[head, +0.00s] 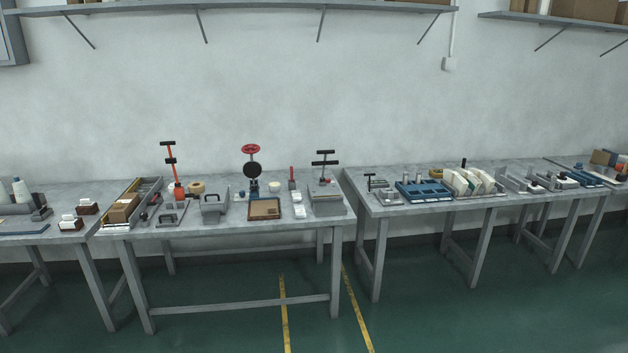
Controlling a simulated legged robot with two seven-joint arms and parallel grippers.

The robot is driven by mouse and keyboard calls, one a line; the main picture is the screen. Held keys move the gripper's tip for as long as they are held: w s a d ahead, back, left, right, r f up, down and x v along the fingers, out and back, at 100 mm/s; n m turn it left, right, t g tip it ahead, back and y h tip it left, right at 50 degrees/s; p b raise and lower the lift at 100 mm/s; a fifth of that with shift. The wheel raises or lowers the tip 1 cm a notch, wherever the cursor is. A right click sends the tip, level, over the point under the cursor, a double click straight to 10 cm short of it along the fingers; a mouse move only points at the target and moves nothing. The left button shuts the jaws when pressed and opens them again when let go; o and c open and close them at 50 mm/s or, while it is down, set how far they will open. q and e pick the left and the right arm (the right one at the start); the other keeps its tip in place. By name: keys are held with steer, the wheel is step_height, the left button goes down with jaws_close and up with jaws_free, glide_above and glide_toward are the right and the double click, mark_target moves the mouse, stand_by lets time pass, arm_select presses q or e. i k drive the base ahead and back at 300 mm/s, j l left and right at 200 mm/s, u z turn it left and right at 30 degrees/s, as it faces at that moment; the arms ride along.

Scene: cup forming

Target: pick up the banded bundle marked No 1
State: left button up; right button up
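No label reading No 1 can be made out at this distance. Several cream upright stacks (471,181) stand in a holder on the right-hand table; I cannot tell whether they are banded bundles. Small white pieces sit on dark brown blocks (88,207) on the left table, too small to identify. White flat pieces (298,205) lie near the middle of the centre table. Neither of my grippers is in view.
The centre table (230,226) carries a red-wheeled press (251,168), an orange-handled tool (178,190), a brown-topped tray (265,209) and a long grey bin with a cardboard box (124,207). A blue tray (422,191) sits on the right table. The green floor (230,270) in front is clear.

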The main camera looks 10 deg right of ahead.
mark_target(474, 183)
steer(key=i+l+z, duration=0.2)
steer(key=i, duration=0.4)
steer(key=i+j+z, duration=0.2)
steer(key=i, duration=0.35)
steer(key=i+z, duration=0.2)
steer(key=i, duration=0.45)
steer(key=i+j+z, duration=0.2)
steer(key=i, duration=0.35)
steer(key=i+l, duration=1.2)
steer(key=l, duration=0.15)
steer(key=l+z, duration=0.1)
steer(key=l, duration=0.45)
steer(key=i+l+z, duration=0.1)
steer(key=l, duration=0.4)
